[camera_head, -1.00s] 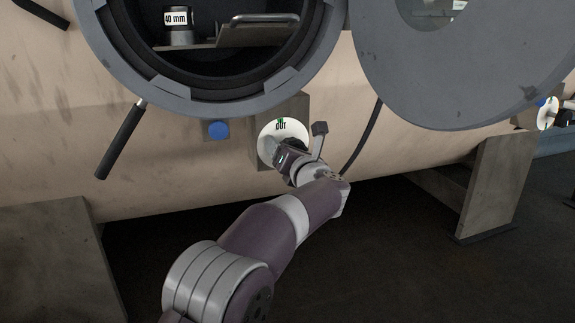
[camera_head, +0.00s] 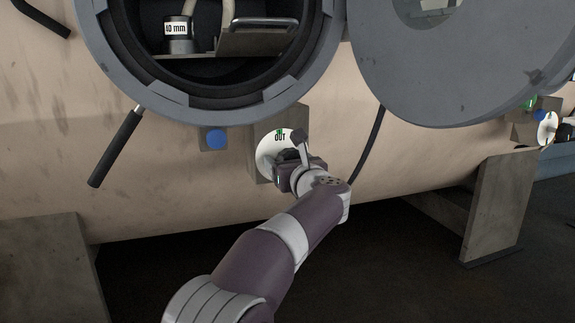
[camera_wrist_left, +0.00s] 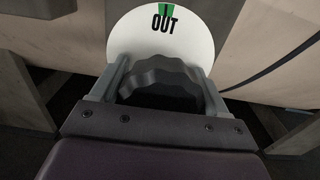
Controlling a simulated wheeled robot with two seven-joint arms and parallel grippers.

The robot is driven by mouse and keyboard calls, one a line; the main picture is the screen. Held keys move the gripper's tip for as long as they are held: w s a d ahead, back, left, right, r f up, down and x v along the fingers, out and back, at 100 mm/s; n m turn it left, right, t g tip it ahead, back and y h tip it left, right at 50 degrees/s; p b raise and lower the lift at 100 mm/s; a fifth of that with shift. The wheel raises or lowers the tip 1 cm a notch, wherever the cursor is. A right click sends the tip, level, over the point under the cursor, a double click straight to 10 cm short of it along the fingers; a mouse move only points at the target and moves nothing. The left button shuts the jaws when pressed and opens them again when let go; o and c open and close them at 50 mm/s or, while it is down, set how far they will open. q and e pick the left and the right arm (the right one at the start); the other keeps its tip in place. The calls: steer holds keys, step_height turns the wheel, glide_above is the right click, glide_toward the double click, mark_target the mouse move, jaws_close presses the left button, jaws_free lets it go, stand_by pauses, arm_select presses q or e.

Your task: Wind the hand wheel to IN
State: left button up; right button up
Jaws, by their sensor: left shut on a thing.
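The hand wheel (camera_wrist_left: 162,78) is a dark scalloped knob in front of a white round dial (camera_wrist_left: 130,35), seen in the left wrist view. The dial reads OUT, with a green mark above the word at its top. In the head view the dial (camera_head: 267,147) sits on a block below the round opening, and my gripper and wrist hide most of the wheel. My left gripper (camera_head: 291,160) is shut on the hand wheel, one finger on each side of it. No IN marking is visible. My right gripper is not in view.
The round vessel opening (camera_head: 105,75) is above, with its open door (camera_head: 450,80) at the right. A black-handled lever (camera_head: 115,150) hangs left of a blue button (camera_head: 215,139). Support legs (camera_head: 497,205) stand below. A second white dial (camera_head: 546,127) is at far right.

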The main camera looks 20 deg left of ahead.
arm_select(q)
steer(key=shift+f, duration=0.15)
steer(key=o, duration=1)
steer(key=shift+c, duration=0.2)
steer(key=p+v, duration=0.2)
steer(key=v, duration=1)
steer(key=shift+s+d, duration=0.25)
